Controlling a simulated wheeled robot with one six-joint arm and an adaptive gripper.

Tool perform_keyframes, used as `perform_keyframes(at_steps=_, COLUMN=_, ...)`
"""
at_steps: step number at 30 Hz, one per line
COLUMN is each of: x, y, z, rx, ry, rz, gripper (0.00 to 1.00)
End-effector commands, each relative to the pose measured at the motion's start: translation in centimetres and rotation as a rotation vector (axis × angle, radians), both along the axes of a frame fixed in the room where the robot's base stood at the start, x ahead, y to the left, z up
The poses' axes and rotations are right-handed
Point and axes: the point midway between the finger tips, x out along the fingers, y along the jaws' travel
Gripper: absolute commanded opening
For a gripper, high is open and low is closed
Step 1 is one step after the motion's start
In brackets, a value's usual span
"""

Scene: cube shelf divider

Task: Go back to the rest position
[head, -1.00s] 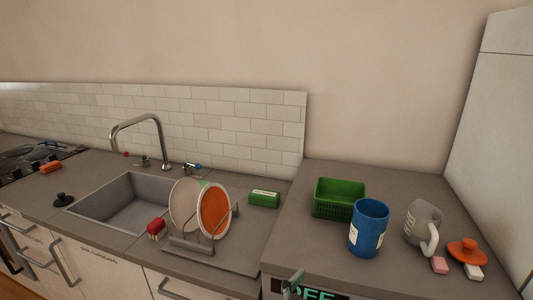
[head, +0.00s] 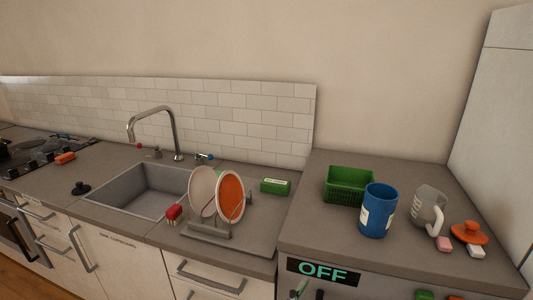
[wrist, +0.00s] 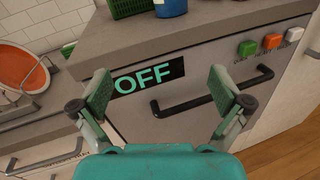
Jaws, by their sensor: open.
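My gripper (wrist: 159,92) is open and empty in the wrist view, its two grey-green fingers wide apart. It faces the front of the right-hand cabinet, with a black "OFF" display (wrist: 148,78) and a dark bar handle (wrist: 212,90) seen between and beyond the fingers. In the head view only a small greenish part of it shows at the bottom edge, near the OFF display (head: 322,272).
Coloured buttons (wrist: 271,41) sit on the cabinet front.

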Motion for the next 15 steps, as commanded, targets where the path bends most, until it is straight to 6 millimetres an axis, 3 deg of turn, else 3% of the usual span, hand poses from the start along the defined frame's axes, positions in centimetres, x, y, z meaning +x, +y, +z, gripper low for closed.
perform_keyframes(at_steps=8, x=-1.3, y=-1.6, z=-6.1, rx=0.209, ry=-0.046, rz=0.134, gripper=1.0)
perform_keyframes(at_steps=15, x=-5.1, y=-2.9, z=-12.8, rx=0.578, ry=-0.083, rz=0.251, gripper=1.0)
